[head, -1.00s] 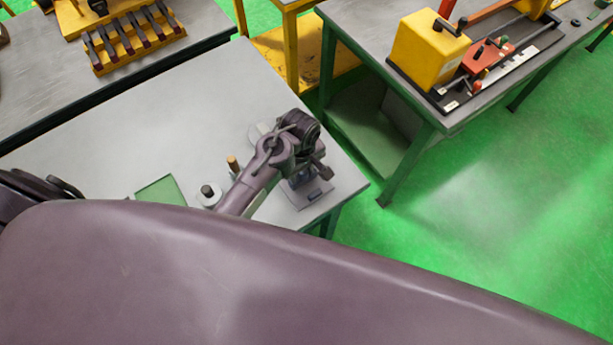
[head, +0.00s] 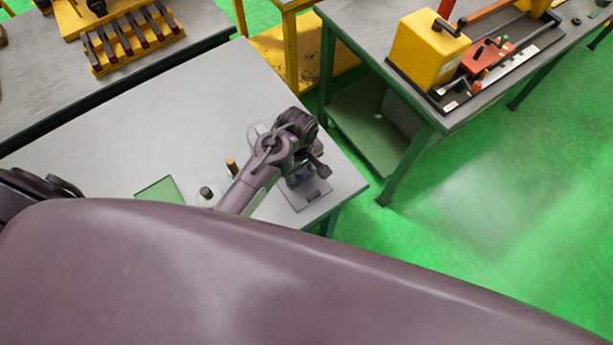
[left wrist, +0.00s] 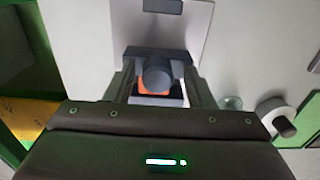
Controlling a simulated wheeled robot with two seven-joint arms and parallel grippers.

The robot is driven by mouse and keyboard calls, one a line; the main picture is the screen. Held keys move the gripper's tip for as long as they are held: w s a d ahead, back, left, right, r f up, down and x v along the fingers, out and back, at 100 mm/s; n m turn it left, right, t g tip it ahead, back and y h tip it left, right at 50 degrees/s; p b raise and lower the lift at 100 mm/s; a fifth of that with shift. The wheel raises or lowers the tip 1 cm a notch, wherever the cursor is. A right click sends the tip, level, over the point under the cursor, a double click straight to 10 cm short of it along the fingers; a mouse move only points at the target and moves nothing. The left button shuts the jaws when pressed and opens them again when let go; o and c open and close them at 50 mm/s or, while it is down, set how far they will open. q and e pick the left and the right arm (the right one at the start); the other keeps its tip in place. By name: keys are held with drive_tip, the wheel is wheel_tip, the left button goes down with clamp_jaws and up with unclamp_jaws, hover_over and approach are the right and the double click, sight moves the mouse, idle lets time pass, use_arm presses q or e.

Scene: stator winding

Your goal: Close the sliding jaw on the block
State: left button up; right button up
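The vise stands on a grey base plate (head: 313,194) near the right corner of the table, and the plate also shows in the left wrist view (left wrist: 188,28). There, a dark round knob (left wrist: 156,76) lies in front of a dark jaw (left wrist: 157,54). An orange block (left wrist: 141,86) shows partly behind the knob; the rest is hidden, and I cannot tell if a jaw touches it. My left gripper (left wrist: 161,88) is over the vise, its two fingers apart on either side of the knob with gaps visible. My right gripper is not in view.
A washer-like ring with a dark peg (head: 206,193), a brass-coloured peg (head: 231,164) and a green pad (head: 161,190) lie left of my left arm. The table's far left part (head: 150,130) is clear. Another bench (head: 350,15) with yellow and red equipment stands right.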

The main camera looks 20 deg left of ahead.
use_arm(q)
drive_tip(key=shift+w+r, duration=0.2)
drive_tip(key=shift+r, duration=2.5)
